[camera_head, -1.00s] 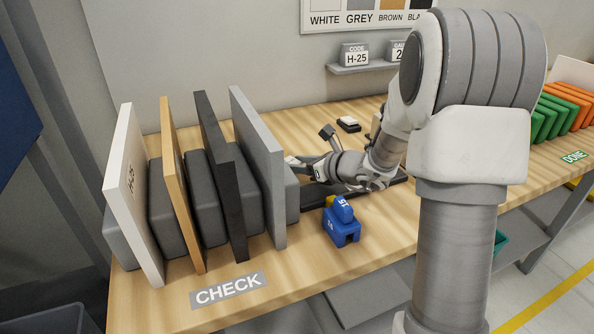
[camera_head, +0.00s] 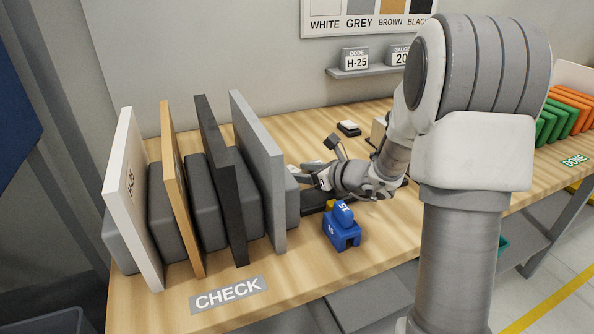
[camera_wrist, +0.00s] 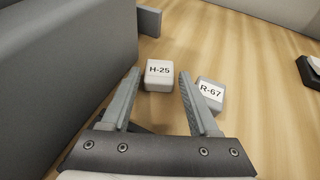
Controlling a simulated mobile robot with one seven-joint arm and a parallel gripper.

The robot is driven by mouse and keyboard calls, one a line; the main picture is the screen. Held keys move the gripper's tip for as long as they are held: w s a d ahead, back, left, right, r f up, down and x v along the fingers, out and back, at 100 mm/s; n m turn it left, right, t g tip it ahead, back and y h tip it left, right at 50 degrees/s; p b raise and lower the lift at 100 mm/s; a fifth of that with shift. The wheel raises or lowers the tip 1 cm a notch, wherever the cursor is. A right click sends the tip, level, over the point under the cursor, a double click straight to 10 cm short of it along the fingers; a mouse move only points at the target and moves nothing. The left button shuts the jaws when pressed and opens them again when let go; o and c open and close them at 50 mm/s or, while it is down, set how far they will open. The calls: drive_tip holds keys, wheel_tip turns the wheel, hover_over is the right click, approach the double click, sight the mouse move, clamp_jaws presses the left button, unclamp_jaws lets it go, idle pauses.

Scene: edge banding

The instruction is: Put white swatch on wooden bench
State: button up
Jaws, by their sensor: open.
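The wooden bench (camera_head: 300,265) has a light wood top. No swatch is labelled as such. A small white piece on a dark base (camera_head: 348,127) lies at the back of the bench; what seems to be the same piece shows at the right edge of the wrist view (camera_wrist: 314,63). My gripper (camera_head: 302,174) is open beside the grey panel, low over the bench. In the wrist view, my gripper (camera_wrist: 158,76) has its fingers spread around the line of a light block marked H-25 (camera_wrist: 159,75); I cannot tell whether they touch. A block marked R-67 (camera_wrist: 209,94) is by the right finger.
White (camera_head: 130,195), brown (camera_head: 180,190), black (camera_head: 222,180) and grey (camera_head: 260,165) panels stand upright between dark grey blocks at left. A blue tool (camera_head: 342,228) stands near the front edge. Green and orange pieces (camera_head: 560,118) stand at right. The front middle is clear.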

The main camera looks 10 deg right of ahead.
drive_tip(key=p+v, duration=0.1)
drive_tip(key=v, duration=0.9)
drive_tip(key=shift+s+d+p, duration=0.1)
drive_tip(key=shift+s+p, duration=0.1)
drive_tip(key=shift+p, duration=0.1)
drive_tip(key=shift+s+r, duration=0.1)
